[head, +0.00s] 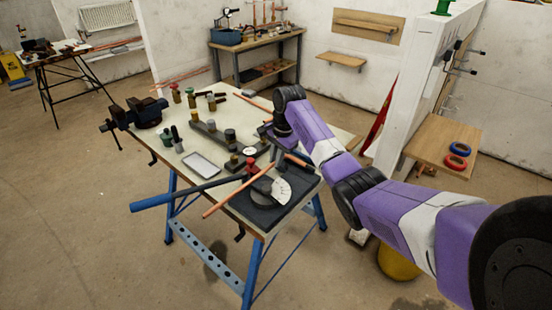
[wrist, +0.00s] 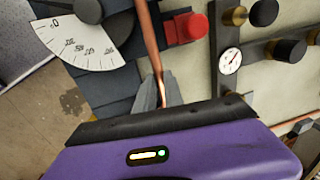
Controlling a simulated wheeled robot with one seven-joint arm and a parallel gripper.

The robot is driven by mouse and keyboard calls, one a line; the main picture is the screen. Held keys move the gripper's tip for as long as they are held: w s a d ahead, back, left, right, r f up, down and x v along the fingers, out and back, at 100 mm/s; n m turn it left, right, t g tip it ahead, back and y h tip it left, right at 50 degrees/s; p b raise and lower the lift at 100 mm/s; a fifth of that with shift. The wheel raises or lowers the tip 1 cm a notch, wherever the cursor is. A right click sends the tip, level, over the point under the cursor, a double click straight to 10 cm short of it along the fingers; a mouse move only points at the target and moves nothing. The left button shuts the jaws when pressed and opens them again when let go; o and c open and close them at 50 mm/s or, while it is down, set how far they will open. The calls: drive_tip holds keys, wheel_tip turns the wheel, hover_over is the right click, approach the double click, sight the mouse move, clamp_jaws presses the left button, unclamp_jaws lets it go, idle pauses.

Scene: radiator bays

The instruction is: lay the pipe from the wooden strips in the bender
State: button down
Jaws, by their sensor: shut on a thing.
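The copper pipe (head: 232,196) slants across the near end of the bench, its near end sticking out past the front edge. The bender is a dark block (head: 262,213) with a white angle dial (head: 282,190) and a long blue lever (head: 180,193). In the wrist view, my gripper (wrist: 157,88) is shut on the pipe (wrist: 149,40), which runs between the dial (wrist: 80,40) and a red knob (wrist: 186,28). The pipe lies over or in the bender; I cannot tell whether it rests in the groove. I cannot make out the wooden strips clearly.
A gauge rig (head: 228,138) with several fittings stands behind the bender, beside a white tray (head: 201,163). A vise (head: 140,113) is at the bench's far left. A white post (head: 415,90) and a wooden shelf with rings (head: 440,142) stand right of my arm.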

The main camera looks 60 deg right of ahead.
drive_tip(key=shift+f, duration=1.45)
idle(0.7)
drive_tip(key=c, duration=1.4)
unclamp_jaws()
drive_tip(key=shift+o, duration=0.2)
wheel_tip(320, 180, up, 8)
drive_tip(key=s+b, duration=0.1)
drive_tip(key=shift+s+a+f, duration=0.15)
drive_tip(key=shift+s+a, duration=0.05)
drive_tip(key=shift+s, duration=0.1)
